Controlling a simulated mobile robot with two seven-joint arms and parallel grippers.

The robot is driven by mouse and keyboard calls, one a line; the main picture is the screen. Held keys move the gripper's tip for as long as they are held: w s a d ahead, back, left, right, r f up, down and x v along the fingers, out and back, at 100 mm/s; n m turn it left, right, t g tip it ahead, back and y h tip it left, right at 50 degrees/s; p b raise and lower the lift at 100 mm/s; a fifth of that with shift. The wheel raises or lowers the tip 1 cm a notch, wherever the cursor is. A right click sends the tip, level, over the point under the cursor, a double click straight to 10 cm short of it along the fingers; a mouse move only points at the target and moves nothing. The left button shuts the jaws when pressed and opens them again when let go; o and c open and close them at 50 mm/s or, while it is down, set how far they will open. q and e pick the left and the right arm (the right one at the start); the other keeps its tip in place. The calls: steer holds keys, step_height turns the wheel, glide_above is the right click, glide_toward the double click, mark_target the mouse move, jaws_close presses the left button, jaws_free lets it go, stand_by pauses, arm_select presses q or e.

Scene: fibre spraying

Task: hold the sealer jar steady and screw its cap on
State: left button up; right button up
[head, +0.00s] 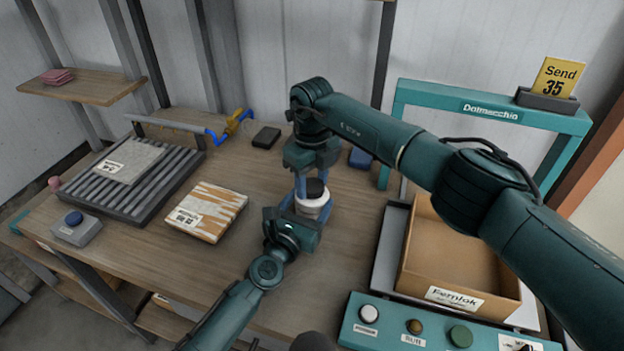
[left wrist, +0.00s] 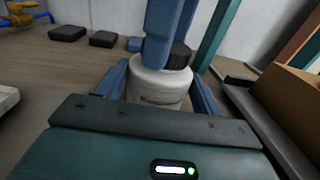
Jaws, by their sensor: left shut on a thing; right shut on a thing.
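The white sealer jar (head: 312,208) stands upright on the wooden table, and it also shows in the left wrist view (left wrist: 158,88). My left gripper (head: 306,210) is shut on the jar low on its body, with one blue finger on each side. The black cap (head: 315,188) is on top of the jar, also seen in the left wrist view (left wrist: 180,55). My right gripper (head: 312,180) comes down from above and is shut on the cap. Its finger hides part of the cap, so I cannot tell how far the cap is threaded.
A cardboard box (head: 408,262) in a grey tray stands right of the jar, behind a teal button panel (head: 385,342). A wrapped package (head: 232,203) and a roller rack (head: 105,205) are to the left. Dark blocks (head: 266,137) lie behind.

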steer(key=o, duration=1.2)
steer(key=shift+c, duration=0.2)
steer(key=shift+r, duration=0.1)
step_height(320, 180, up, 12)
arm_select(q)
steer(key=o, duration=2)
steer(key=shift+c, duration=0.2)
